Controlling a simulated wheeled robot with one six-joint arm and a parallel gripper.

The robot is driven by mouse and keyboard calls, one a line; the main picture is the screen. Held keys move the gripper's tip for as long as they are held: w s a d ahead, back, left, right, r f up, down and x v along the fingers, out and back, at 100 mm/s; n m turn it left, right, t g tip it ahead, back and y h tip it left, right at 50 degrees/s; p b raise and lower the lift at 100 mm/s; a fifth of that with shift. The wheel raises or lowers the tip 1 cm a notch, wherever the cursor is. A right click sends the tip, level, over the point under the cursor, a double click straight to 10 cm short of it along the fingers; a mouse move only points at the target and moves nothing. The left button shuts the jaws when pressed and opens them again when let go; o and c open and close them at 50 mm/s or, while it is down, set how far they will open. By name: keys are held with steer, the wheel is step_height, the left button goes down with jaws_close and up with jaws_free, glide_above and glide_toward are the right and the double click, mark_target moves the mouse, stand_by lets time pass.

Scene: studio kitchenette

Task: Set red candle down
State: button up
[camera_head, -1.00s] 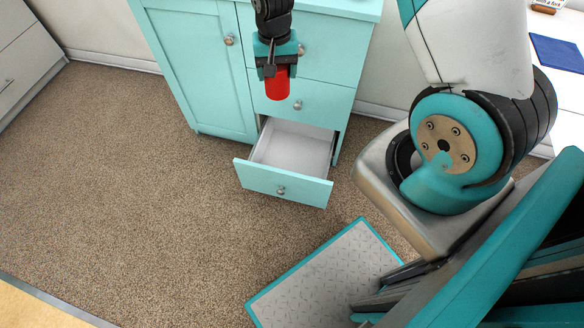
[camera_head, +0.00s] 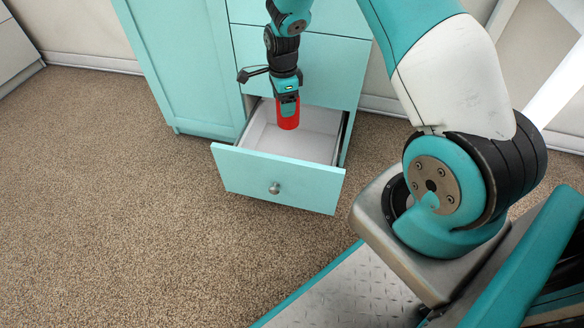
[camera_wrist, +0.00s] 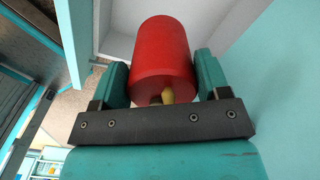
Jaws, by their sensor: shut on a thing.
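The red candle (camera_head: 289,117) is a short cylinder held below my gripper (camera_head: 287,100) in the head view. My gripper is shut on it, with one finger on each side, as the wrist view shows the candle (camera_wrist: 163,55) between the two pads of my gripper (camera_wrist: 163,82). The candle appears over the open bottom drawer (camera_head: 277,178) of the turquoise cabinet. The white drawer interior (camera_head: 315,145) shows around it and looks empty where visible. Whether the candle touches the drawer floor cannot be told.
The turquoise cabinet (camera_head: 185,70) stands behind, with closed drawers above the open one. The drawer front and side walls rise around its interior. Brown carpet (camera_head: 110,200) lies clear to the left and in front.

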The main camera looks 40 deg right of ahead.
step_height(320, 180, down, 20)
steer(key=b, duration=1)
steer(key=shift+w+d+f+b, duration=0.1)
steer(key=shift+f+b, duration=0.15)
steer(key=shift+b, duration=0.05)
steer(key=shift+f, duration=0.15)
steer(key=o, duration=1)
